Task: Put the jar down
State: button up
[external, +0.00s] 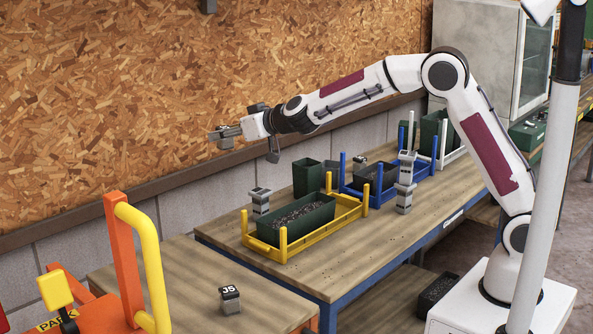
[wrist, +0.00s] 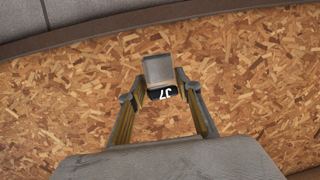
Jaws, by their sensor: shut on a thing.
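A small grey jar (wrist: 159,69) with a black band reading "J7" sits between the fingertips of my gripper (wrist: 160,84) in the wrist view. My gripper is shut on it. In the external view my gripper (external: 230,133) is stretched to the left, high above the tables and in front of the chipboard wall. The jar is small and hard to make out there. A similar grey jar marked "J5" (external: 229,299) stands upright on the near table (external: 180,270), well below my gripper.
A yellow-framed tray (external: 345,222) holds a green soil bin (external: 290,222). A grey jar (external: 261,202) stands left of it, and grey jars (external: 404,190) are stacked on its right. A blue tray (external: 372,199) is behind. An orange and yellow frame (external: 125,255) rises at left. Near table has free room.

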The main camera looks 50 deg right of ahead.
jog(key=s+a+f, duration=0.2)
jog(key=s+a, duration=0.2)
jog(key=a, duration=0.8)
jog(key=shift+n+y, duration=0.3)
jog(key=shift+y, duration=0.1)
jog(key=shift+n+y, duration=0.5)
jog(key=s+a+f, duration=0.1)
jog(key=s+a, duration=0.1)
jog(key=a, duration=0.1)
jog(key=s+a, duration=0.2)
jog(key=a, duration=0.2)
jog(key=s+a+f, duration=0.1)
jog(key=s+a, duration=0.1)
jog(key=a, duration=0.2)
jog(key=shift+s+f, duration=0.35)
grip_shut()
jog(key=s+a+f+n+g+y, duration=0.15)
jog(key=s+a+f, duration=0.25)
jog(key=s+a, duration=0.85)
jog(key=shift+t, duration=0.25)
jog(key=f, duration=0.2)
jog(key=a+f, duration=0.1)
jog(key=f, duration=0.2)
jog(key=shift+s+a, duration=0.1)
jog(key=shift+s, duration=0.05)
jog(key=shift+n+y, duration=0.25)
jog(key=shift+y, duration=0.1)
jog(key=shift+f, duration=3.1)
